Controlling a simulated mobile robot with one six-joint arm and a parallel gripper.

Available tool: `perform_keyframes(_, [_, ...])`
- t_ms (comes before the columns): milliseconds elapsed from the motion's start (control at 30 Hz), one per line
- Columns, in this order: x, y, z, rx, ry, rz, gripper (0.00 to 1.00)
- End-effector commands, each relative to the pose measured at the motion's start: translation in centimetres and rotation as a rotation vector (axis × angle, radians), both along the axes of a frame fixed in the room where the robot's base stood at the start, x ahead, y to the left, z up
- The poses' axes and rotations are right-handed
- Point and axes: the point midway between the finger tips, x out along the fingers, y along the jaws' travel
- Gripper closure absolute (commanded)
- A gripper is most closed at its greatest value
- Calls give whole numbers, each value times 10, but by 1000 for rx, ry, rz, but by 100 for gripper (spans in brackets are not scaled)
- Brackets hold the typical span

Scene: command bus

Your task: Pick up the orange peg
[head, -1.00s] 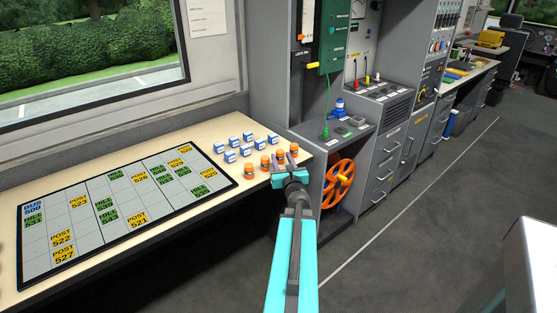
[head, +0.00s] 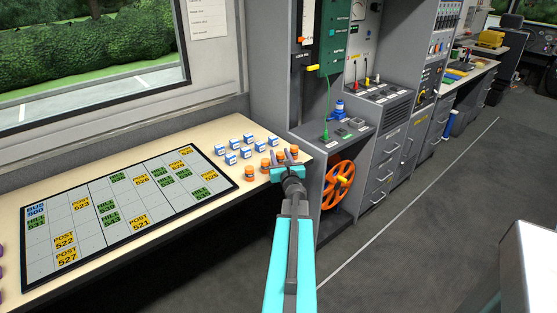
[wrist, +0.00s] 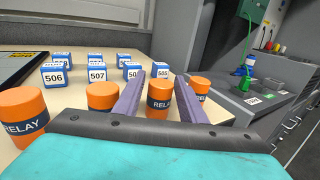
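Several orange pegs with dark RELAY bands stand upright in a row near the right end of the beige table. In the wrist view one orange peg (wrist: 158,100) stands between the two purple fingers of my gripper (wrist: 158,76), with visible gaps beside it. Another orange peg (wrist: 102,97) stands just left of the left finger, one (wrist: 24,117) is further left, and one (wrist: 199,87) is partly hidden behind the right finger. In the head view my gripper (head: 287,152) is open at the pegs; the leftmost peg (head: 250,169) shows clear of it.
Blue-and-white numbered blocks (head: 231,158) stand in rows behind the pegs. A dark-framed board (head: 130,205) with coloured labels lies to the left on the table (head: 220,130). A grey cabinet (head: 345,133) and an orange reel (head: 338,186) are to the right.

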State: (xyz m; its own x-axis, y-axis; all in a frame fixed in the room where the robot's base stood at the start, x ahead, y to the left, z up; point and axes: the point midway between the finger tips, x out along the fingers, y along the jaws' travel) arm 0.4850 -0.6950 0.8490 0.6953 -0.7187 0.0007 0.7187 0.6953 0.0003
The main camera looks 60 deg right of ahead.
Motion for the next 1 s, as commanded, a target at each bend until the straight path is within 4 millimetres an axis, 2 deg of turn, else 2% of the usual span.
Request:
perform_keyframes(600, [1,-1,0,0,0,0,63])
perform_keyframes(667, [1,-1,0,0,0,0,70])
perform_keyframes(800, [1,-1,0,0,0,0,93])
perform_keyframes(1000, [1,-1,0,0,0,0,95])
